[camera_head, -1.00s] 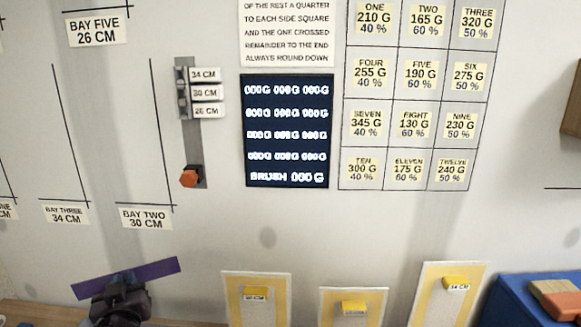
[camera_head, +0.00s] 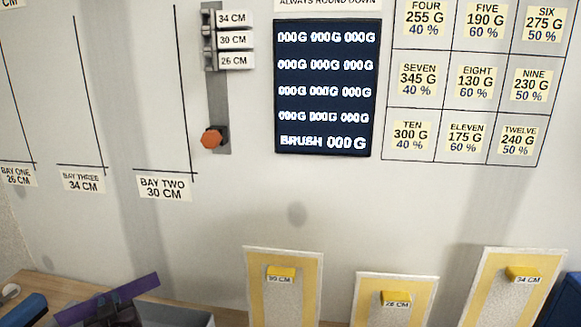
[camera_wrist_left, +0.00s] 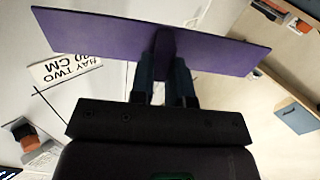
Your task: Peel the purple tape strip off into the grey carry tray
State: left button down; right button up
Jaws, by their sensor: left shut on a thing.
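The purple tape strip (camera_head: 92,304) is at the lower left of the head view, tilted up to the right. My left gripper (camera_head: 122,309) is shut on it, near its middle. In the left wrist view the strip (camera_wrist_left: 100,35) spans most of the top, with the fingertips of my left gripper (camera_wrist_left: 163,62) on it. The strip is clear of the wall. A grey box edge (camera_head: 200,321), seemingly the carry tray, shows just right of the gripper, mostly hidden and cut off by the frame. My right gripper is out of view.
A wooden surface (camera_head: 40,284) runs along the wall's foot, with a blue object (camera_head: 28,308) at the left. Three yellow-edged panels with yellow tabs (camera_head: 284,290) (camera_head: 396,300) (camera_head: 508,262) stand to the right. A lever with an orange knob (camera_head: 212,139) is on the wall.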

pick_arm(q)
jog(key=shift+f+b, duration=0.75)
jog(key=shift+f, duration=1.25)
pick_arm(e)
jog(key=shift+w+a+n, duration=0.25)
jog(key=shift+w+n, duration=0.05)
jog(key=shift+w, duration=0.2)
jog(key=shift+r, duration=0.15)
pick_arm(q)
jog(key=c, duration=1)
grip_release()
jog(key=shift+r, duration=0.1)
notch_tip(320, 180, up, 20)
jog(key=p, duration=0.7)
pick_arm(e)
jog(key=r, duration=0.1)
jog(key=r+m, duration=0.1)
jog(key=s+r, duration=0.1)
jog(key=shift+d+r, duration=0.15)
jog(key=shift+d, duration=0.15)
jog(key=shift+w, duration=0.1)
